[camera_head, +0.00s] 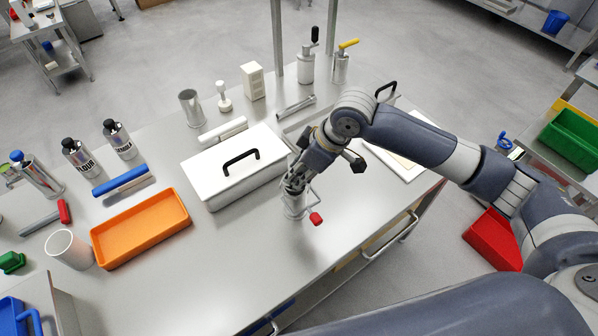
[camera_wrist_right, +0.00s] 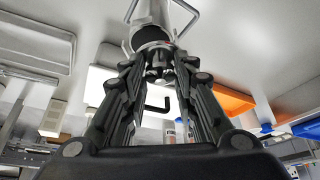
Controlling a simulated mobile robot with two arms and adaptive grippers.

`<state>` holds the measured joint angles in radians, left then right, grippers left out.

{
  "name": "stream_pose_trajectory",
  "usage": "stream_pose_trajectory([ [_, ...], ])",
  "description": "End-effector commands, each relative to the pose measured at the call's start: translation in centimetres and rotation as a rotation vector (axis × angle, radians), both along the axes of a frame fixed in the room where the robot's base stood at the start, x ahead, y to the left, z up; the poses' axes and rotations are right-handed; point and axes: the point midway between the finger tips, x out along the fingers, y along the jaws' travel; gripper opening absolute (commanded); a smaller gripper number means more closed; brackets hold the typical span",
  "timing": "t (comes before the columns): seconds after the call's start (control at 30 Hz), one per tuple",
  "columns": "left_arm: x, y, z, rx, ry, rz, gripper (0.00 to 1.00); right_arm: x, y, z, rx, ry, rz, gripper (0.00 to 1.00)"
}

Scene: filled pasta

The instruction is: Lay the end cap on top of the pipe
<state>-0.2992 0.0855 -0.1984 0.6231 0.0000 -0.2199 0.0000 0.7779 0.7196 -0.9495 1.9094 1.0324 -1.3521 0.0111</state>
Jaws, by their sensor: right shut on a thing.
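The pipe (camera_head: 293,207) is a short silver cylinder standing upright near the right front of the steel table, with a wire-like handle and a red knob beside it. In the right wrist view the pipe (camera_wrist_right: 152,14) shows its dark round mouth toward me. My right gripper (camera_head: 295,184) is right over the pipe's upper end, pointing down. In the wrist view its fingers (camera_wrist_right: 157,68) are closed around a small metallic piece, apparently the end cap (camera_wrist_right: 155,47), at the pipe's mouth. Whether the cap touches the rim cannot be told. My left gripper is not in view.
A white lidded box (camera_head: 236,165) with a black handle stands just left of the pipe. An orange tray (camera_head: 141,229) lies farther left. Two cylinders with black (camera_head: 306,67) and yellow (camera_head: 341,68) handles stand at the back. The table in front of the pipe is clear.

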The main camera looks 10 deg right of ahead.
Motion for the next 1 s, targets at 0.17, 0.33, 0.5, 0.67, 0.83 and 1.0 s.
stream_pose_trajectory([
  [0.17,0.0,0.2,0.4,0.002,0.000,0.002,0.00,1.3,-0.1,-0.1,0.001,-0.001,0.000,0.00],
  [0.33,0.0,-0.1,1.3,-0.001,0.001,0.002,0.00,1.2,-0.2,-2.0,-0.001,0.004,0.000,0.00],
  [0.5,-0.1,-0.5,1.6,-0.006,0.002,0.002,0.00,1.3,-0.2,-3.5,0.001,0.001,0.000,0.00],
  [0.67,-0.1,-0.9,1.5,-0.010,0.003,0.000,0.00,1.3,-0.2,-3.7,0.001,-0.001,0.001,0.00],
  [0.83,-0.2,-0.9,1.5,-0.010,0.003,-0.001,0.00,1.3,-0.2,-3.9,0.001,-0.001,0.001,0.00],
  [1.0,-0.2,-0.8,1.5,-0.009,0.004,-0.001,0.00,1.3,-0.2,-3.9,0.000,0.000,0.001,0.47],
])
